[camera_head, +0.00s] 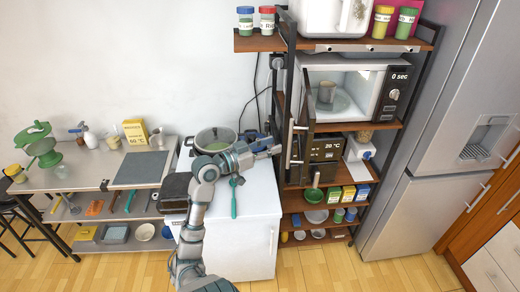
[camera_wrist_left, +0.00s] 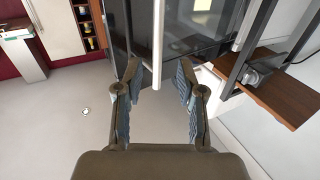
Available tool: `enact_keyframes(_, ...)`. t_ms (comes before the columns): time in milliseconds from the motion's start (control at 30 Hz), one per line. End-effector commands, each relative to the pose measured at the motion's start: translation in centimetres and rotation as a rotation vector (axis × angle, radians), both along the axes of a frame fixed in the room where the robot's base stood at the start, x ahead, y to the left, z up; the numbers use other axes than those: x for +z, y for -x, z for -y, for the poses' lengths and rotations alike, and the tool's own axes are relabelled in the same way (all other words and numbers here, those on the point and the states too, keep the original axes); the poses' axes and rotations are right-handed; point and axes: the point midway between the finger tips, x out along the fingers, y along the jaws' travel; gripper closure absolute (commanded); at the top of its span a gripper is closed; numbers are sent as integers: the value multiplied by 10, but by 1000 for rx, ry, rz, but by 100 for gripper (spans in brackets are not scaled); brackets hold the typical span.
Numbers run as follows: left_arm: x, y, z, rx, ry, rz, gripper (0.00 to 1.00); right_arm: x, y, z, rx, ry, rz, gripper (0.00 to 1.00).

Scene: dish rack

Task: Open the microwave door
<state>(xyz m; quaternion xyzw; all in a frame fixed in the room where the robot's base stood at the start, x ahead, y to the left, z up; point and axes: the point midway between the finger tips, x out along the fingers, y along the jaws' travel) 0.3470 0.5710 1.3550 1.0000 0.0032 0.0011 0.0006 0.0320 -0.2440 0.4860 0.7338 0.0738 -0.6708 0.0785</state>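My left gripper (camera_head: 275,150) is just left of the handle. In the left wrist view the gripper (camera_wrist_left: 159,72) is open, and the handle (camera_wrist_left: 157,40) shows between its two fingers, with clear gaps on both sides. My right gripper is not in view.
A pot (camera_head: 214,139) sits on the white cabinet (camera_head: 250,205) under my left arm. A black toaster oven (camera_head: 326,150) is on the shelf below the microwave. The fridge (camera_head: 440,130) stands close on the right. Floor in front of the rack is clear.

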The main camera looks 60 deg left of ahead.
Motion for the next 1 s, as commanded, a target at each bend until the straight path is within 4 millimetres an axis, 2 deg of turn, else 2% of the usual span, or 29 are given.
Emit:
enact_keyframes(100,-1,22,-2,1,2,-1,61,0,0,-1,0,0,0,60)
enact_keyframes(300,-2,41,-3,0,1,-1,61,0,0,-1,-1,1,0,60)
enact_keyframes(900,-1,43,-1,0,0,0,61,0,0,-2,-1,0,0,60)
enact_keyframes(1000,-8,39,-6,7,17,-8,61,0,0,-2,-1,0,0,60)
